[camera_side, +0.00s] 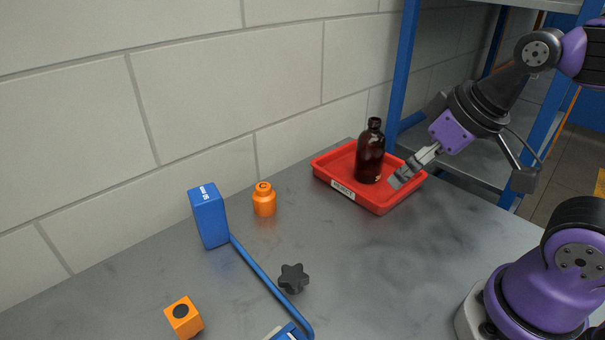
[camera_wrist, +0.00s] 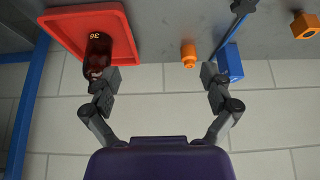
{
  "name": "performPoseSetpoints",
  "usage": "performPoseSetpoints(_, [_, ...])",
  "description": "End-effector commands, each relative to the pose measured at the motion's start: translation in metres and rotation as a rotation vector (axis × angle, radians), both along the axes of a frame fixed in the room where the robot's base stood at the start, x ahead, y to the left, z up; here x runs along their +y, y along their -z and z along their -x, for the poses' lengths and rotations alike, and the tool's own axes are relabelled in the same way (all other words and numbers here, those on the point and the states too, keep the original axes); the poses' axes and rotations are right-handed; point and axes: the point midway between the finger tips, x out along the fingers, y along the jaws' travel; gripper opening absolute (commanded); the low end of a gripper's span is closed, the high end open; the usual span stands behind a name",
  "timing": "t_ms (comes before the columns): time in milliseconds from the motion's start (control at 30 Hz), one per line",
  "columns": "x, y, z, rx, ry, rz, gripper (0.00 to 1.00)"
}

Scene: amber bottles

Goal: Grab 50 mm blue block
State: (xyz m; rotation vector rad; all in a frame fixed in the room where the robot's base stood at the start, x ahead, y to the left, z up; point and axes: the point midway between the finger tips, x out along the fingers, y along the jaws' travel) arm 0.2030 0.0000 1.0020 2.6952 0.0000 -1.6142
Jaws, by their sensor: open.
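The blue block (camera_side: 209,215) stands upright on the grey table towards the left in the side view, with small white lettering on its top. It also shows in the wrist view (camera_wrist: 230,63), just beyond the right finger. My gripper (camera_side: 399,181) is at the red tray on the right side of the table, well away from the block. In the wrist view its two fingers (camera_wrist: 160,75) are spread wide apart with nothing held between them. The left finger overlaps the amber bottle in the picture; whether they touch I cannot tell.
The amber bottle (camera_side: 370,153) stands in the red tray (camera_side: 378,208). An orange cylinder (camera_side: 264,200) is right of the block. A blue rod (camera_side: 262,274), black star knob (camera_side: 293,278) and orange cube (camera_side: 184,316) lie nearer.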

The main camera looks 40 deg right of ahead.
Motion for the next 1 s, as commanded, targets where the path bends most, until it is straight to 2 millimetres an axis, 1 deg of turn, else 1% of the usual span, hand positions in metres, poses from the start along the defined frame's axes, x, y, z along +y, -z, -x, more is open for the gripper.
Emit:
performPoseSetpoints(67, [0.000,0.000,-0.001,0.000,0.000,0.000,0.94])
performPoseSetpoints(167, [0.002,-0.005,-0.009,0.004,0.004,-0.002,0.94])
performPoseSetpoints(267, [0.009,-0.014,-0.031,0.011,0.017,-0.006,0.94])
performPoseSetpoints(367, [0.025,-0.024,-0.069,0.018,0.043,-0.009,0.94])
performPoseSetpoints(400, [0.035,-0.026,-0.087,0.019,0.055,-0.010,0.94])
performPoseSetpoints(467, [0.053,-0.026,-0.111,0.021,0.074,-0.010,0.94])
performPoseSetpoints(500, [0.066,-0.025,-0.127,0.020,0.087,-0.009,0.94])
performPoseSetpoints(533, [0.077,-0.022,-0.138,0.019,0.096,-0.009,0.94])
performPoseSetpoints(567, [0.089,-0.019,-0.149,0.017,0.105,-0.007,0.94])
performPoseSetpoints(600, [0.105,-0.014,-0.162,0.013,0.119,-0.007,0.94])
performPoseSetpoints(667, [0.129,-0.003,-0.178,0.008,0.135,-0.003,0.94])
performPoseSetpoints(700, [0.145,0.005,-0.186,0.004,0.147,-0.001,0.94])
performPoseSetpoints(800, [0.178,0.023,-0.199,-0.010,0.169,0.002,0.94])
performPoseSetpoints(833, [0.186,0.028,-0.201,-0.014,0.174,0.002,0.94])
performPoseSetpoints(900, [0.201,0.037,-0.205,-0.021,0.184,0.002,0.94])
performPoseSetpoints(1000, [0.212,0.046,-0.208,-0.027,0.193,0.003,0.94])
